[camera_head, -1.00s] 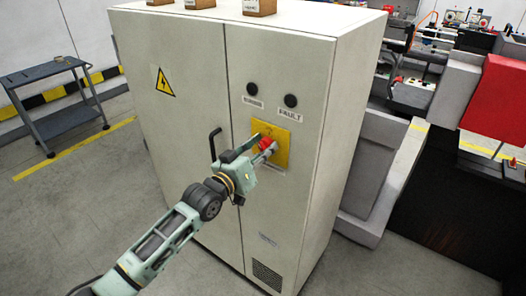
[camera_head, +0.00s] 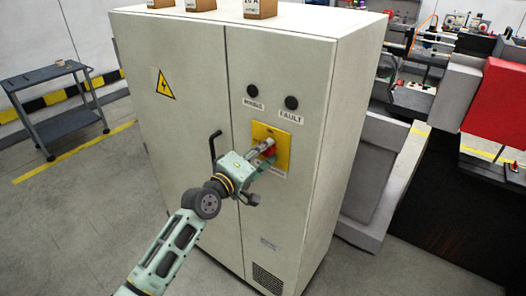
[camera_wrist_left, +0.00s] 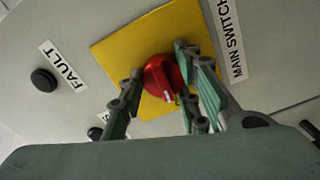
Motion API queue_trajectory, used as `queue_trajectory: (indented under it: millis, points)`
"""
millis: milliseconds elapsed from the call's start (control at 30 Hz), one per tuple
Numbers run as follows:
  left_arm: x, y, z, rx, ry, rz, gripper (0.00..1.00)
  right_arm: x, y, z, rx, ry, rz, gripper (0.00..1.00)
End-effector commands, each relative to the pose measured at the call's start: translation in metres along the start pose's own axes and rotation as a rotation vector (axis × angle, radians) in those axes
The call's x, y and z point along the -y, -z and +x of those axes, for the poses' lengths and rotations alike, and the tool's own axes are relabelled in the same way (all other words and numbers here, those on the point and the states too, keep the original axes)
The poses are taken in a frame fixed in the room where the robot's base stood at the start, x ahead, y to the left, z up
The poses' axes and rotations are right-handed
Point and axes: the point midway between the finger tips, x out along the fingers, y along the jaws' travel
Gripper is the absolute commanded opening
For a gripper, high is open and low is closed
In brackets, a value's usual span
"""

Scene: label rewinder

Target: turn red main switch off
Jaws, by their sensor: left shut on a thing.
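The red main switch (camera_head: 269,152) is a round rotary knob on a yellow plate (camera_head: 283,140) on the right door of a grey cabinet. It also shows in the left wrist view (camera_wrist_left: 160,76), with a white mark on its rim. The MAIN SWITCH label (camera_wrist_left: 230,40) is beside the plate. My left gripper (camera_head: 264,156) is at the knob, shut on it, with a finger on either side in the wrist view (camera_wrist_left: 162,92). The fingers partly cover the knob in the head view. My right gripper is not in view.
Two black round buttons (camera_head: 252,91) (camera_head: 291,102), one labelled FAULT, are above the plate. A black door handle (camera_head: 215,144) is left of my gripper. Small boxes (camera_head: 260,9) stand on the cabinet top. A dark trolley (camera_head: 50,100) stands at the left. Floor is clear in front.

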Motion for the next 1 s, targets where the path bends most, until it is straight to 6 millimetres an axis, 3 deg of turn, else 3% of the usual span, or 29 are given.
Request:
queue_trajectory:
  millis: [300,800,833,1000]
  points:
    - [0.0000,-0.0030,0.0005,0.006,0.001,-0.110,0.05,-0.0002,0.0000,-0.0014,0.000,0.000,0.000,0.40]
    - [-0.0010,-0.0019,0.0006,0.005,-0.001,-0.126,0.05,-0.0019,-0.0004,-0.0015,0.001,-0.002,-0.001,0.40]
    - [-0.0010,-0.0018,0.0006,0.004,-0.001,-0.126,0.32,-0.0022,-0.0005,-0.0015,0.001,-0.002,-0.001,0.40]
    - [-0.0011,-0.0011,0.0005,0.003,-0.001,-0.125,0.46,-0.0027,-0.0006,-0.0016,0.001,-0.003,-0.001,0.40]
